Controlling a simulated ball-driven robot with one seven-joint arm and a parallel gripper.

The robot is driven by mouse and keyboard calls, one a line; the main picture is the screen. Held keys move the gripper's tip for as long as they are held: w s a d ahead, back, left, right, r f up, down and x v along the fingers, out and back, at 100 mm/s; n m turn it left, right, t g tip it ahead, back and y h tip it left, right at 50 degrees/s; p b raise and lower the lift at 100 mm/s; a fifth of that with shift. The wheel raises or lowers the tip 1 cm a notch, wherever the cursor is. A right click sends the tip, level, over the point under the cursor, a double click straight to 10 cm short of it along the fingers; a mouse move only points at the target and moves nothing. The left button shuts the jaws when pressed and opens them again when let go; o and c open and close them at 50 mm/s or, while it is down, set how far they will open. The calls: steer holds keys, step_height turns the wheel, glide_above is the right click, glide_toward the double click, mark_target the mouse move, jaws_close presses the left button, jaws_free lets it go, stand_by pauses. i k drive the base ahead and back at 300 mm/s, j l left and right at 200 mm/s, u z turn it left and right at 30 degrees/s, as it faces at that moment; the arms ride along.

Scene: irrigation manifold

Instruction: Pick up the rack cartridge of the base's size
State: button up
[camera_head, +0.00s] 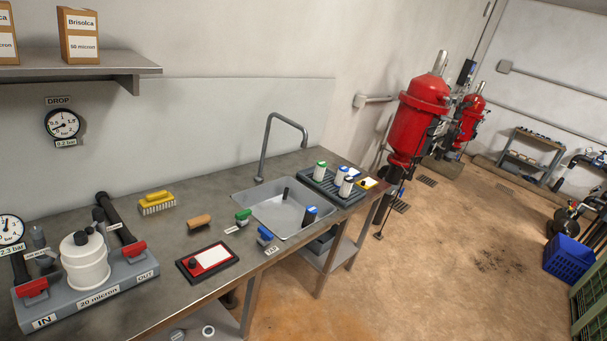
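A dark ribbed rack (322,186) stands right of the sink. On it stand a white cartridge with a green cap (319,171) at the left and white cartridges with blue caps (346,187) to its right; their size markings are too small to read. The base (118,288) is a grey block at the lower left, labelled "20 micron", "IN" and "OUT". A white lidded filter housing (86,265) stands on it, with black pipes and red handles at both sides. My gripper is not in view.
The sink (283,210) holds a dark, blue-topped cylinder (309,215). A tall tap curves over it. A red-and-black tray (207,262), a yellow brush (157,203) and a brown handle (199,222) lie on the bench. Red tanks (416,118) stand behind.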

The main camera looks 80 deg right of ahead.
mark_target(321, 167)
steer(key=l+z, duration=0.25)
steer(key=z, duration=0.15)
steer(key=l+z, duration=0.2)
steer(key=z, duration=0.25)
steer(key=i+l+z, duration=0.1)
steer(key=z, duration=0.3)
steer(key=i+l+z, duration=0.25)
steer(key=l, duration=0.4)
steer(key=i+l+z, duration=0.2)
steer(key=i+l, duration=0.2)
steer(key=l, duration=0.2)
steer(key=i+l+z, duration=0.25)
steer(key=i+l, duration=0.75)
steer(key=l, duration=0.15)
